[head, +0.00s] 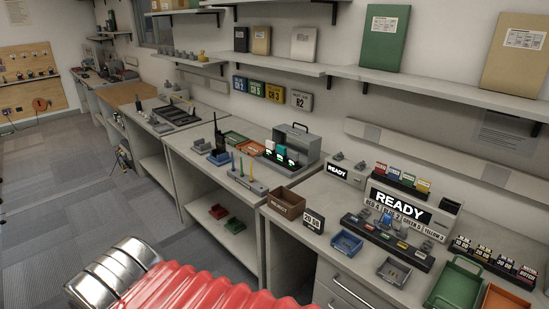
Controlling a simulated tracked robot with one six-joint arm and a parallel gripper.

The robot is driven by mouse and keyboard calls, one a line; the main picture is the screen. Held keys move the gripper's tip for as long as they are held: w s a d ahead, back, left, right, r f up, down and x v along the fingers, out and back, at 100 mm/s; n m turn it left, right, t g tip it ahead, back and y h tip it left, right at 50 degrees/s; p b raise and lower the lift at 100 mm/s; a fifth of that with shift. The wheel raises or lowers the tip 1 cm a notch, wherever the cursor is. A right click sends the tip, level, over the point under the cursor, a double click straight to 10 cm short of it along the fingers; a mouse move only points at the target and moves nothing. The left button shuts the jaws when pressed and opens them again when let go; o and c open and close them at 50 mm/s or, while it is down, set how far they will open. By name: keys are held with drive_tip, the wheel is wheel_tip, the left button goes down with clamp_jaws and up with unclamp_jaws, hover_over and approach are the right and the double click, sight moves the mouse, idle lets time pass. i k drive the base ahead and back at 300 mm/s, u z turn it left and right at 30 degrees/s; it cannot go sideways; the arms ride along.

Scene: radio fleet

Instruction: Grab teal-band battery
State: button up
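Several small upright units with dark bodies and lit white-green faces (281,154) stand in a row at the front of a grey case with a handle (302,140), on the middle bench. One or more of them show a green to teal tint, but they are too small for me to tell which one is the teal-band battery. Other small coloured units (394,178) stand on top of the READY display on the right bench; I make out red, blue, green and yellow there. My gripper is not in view.
A brown bin (287,201), a small 20 00 sign (313,220), a blue tray (346,243) and a green tray (455,284) stand on the right bench. A READY display (400,207) stands behind a dark rack (388,239). Grey floor (90,200) is open at left.

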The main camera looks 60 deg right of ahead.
sight(281, 150)
drive_tip(key=z, duration=0.15)
drive_tip(key=i, duration=1.75)
drive_tip(key=z, duration=0.5)
drive_tip(key=i, duration=0.75)
drive_tip(key=z, duration=0.6)
drive_tip(key=i, duration=0.65)
drive_tip(key=z, duration=0.95)
drive_tip(key=i, duration=0.8)
drive_tip(key=z, duration=0.5)
